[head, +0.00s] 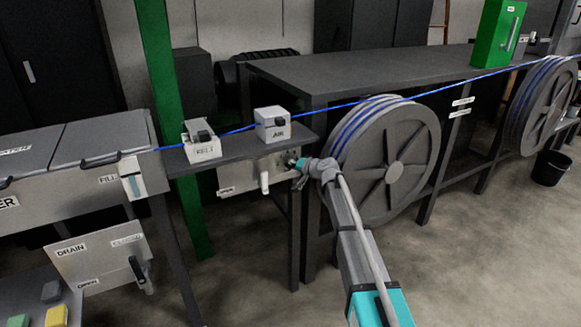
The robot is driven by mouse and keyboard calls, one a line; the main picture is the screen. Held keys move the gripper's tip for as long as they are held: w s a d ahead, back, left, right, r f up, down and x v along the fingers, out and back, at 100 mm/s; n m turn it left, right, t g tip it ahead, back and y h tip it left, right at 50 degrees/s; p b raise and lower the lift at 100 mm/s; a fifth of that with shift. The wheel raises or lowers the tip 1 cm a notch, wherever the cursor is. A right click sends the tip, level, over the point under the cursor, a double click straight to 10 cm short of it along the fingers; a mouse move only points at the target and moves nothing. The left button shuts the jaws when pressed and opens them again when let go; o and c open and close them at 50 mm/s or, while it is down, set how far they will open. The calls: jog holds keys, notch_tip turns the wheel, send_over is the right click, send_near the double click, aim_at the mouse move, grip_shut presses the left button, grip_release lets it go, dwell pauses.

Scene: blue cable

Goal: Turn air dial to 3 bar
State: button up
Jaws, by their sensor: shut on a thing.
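My gripper (301,165) is at the right end of the grey panel (238,178) under the small shelf, below the white box labelled AIR (272,124). It is shut on what appears to be the air dial, at the panel's face. The dial is mostly hidden by the gripper, and its pointer and scale cannot be read. A white lever handle (264,182) hangs down on the panel, left of the gripper. A label reading OPEN (226,190) is at the panel's lower left.
A blue cable (345,103) runs across the scene. A large grey reel (392,165) stands close right of my gripper. A FELT box (203,149) sits left on the shelf. A green post (165,80) stands behind.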

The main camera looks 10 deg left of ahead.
dwell(0.3)
jog(key=o, duration=1.1)
jog(key=shift+o, duration=0.2)
jog(key=s+d+f+g+h, duration=0.35)
jog(key=s+d, duration=0.55)
jog(key=s, duration=0.5)
jog(key=s+d+f+n+g+h+p, duration=0.1)
jog(key=s+d+f+g+h, duration=0.3)
jog(key=s+d, duration=0.75)
jog(key=s+d+f+g+h, duration=0.2)
jog(key=s+d+f+h, duration=0.4)
jog(key=s, duration=1)
notch_tip(320, 180, up, 18)
jog(key=y+p, duration=0.2)
jog(key=p, duration=1.5)
jog(key=shift+d+r, duration=0.15)
jog(key=shift+d, duration=0.05)
